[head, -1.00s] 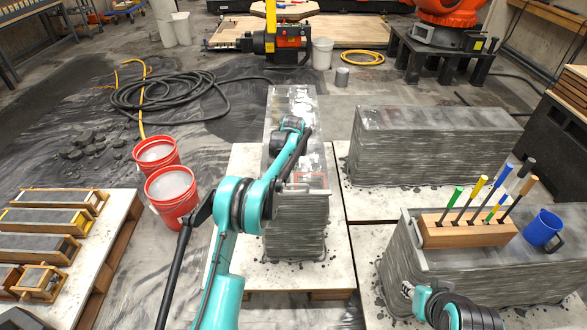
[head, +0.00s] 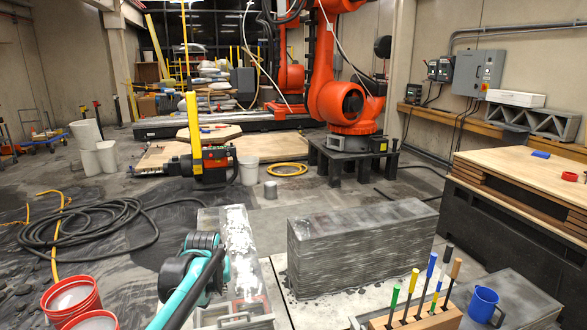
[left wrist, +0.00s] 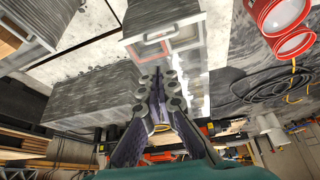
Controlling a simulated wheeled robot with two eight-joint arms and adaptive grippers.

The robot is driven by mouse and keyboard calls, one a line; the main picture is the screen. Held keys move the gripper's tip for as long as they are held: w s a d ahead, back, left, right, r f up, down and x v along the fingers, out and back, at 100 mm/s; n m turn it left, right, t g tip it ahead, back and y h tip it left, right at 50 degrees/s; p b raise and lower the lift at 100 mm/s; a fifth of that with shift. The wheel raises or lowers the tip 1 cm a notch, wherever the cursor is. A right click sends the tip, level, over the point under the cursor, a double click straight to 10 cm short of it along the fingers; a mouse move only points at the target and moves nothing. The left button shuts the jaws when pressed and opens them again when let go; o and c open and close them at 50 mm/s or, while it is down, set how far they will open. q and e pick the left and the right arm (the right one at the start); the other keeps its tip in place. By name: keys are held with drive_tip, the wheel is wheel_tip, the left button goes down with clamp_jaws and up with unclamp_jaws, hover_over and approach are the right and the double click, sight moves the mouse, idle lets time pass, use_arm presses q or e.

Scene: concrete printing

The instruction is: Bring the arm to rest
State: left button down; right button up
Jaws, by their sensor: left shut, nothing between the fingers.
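My left arm (head: 190,284), teal with dark joints, rises from the bottom edge in the head view, in front of the narrow grey printed wall (head: 243,246). Its fingertips cannot be made out there. In the left wrist view my left gripper (left wrist: 158,96) has its dark fingers drawn together with nothing between them. The end of a grey printed block with a handled tool (left wrist: 158,36) shows beyond the fingers; I cannot tell the distance. My right gripper is not in view.
A wide printed wall (head: 350,245) stands right of the arm. A wooden tool holder (head: 425,318) and blue mug (head: 484,304) are at lower right. Red buckets (head: 72,298) and a coiled black hose (head: 85,228) lie left. An orange robot (head: 345,100) stands at the back.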

use_arm(q)
drive_tip(key=s+d+r+t, duration=0.1)
drive_tip(key=s+d+r, duration=0.1)
drive_tip(key=s, duration=1.4)
drive_tip(key=s+f+m+t, duration=0.1)
drive_tip(key=s+f, duration=0.5)
drive_tip(key=s, duration=0.7)
drive_tip(key=shift+s+d+m+h, duration=0.3)
drive_tip(key=shift+m, duration=0.1)
drive_tip(key=shift+f, duration=0.1)
